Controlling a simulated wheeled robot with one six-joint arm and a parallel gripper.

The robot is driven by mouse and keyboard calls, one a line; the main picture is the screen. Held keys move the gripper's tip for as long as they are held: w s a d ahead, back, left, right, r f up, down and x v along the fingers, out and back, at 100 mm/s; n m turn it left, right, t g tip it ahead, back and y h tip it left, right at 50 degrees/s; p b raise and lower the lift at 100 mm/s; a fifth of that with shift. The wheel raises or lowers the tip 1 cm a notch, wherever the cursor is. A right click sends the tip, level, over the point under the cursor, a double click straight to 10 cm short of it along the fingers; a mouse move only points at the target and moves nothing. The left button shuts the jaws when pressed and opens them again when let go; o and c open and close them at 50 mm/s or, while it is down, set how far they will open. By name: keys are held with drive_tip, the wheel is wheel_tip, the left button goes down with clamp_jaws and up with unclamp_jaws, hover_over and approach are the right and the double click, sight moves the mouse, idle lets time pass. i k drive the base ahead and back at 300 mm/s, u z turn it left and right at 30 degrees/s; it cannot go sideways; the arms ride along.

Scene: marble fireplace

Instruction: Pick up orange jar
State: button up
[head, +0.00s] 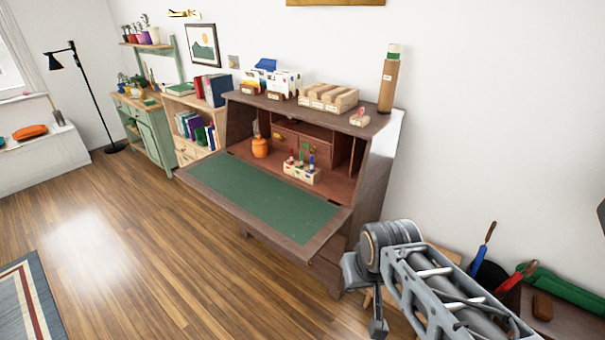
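The orange jar (260,148) stands upright inside the open desk (322,160), toward the left of its inner shelf space, behind the green writing surface (262,200). Something thin sticks up from it or stands just behind it. My arm reaches in from the bottom right. Its end, with my gripper (378,328), hangs down in front of the desk's right side, well apart from the jar. The fingers are too small and dark to tell whether they are open or shut.
A small holder (301,173) with coloured items stands right of the jar. Card boxes, a wooden organizer (328,97) and a tall cylinder (388,82) stand on the desk top. A bookcase (190,125) adjoins the desk's left. The wooden floor (140,240) in front is clear.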

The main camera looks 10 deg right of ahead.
sight(260, 151)
drive_tip(key=u, duration=0.4)
drive_tip(key=k, duration=0.55)
drive_tip(key=u, duration=1.2)
drive_tip(key=i, duration=1.75)
drive_tip(key=u, duration=0.2)
drive_tip(key=i, duration=2)
drive_tip(key=z, duration=0.95)
drive_tip(key=i, duration=0.95)
drive_tip(key=z, duration=1.65)
drive_tip(key=i, duration=0.65)
drive_tip(key=z, duration=0.45)
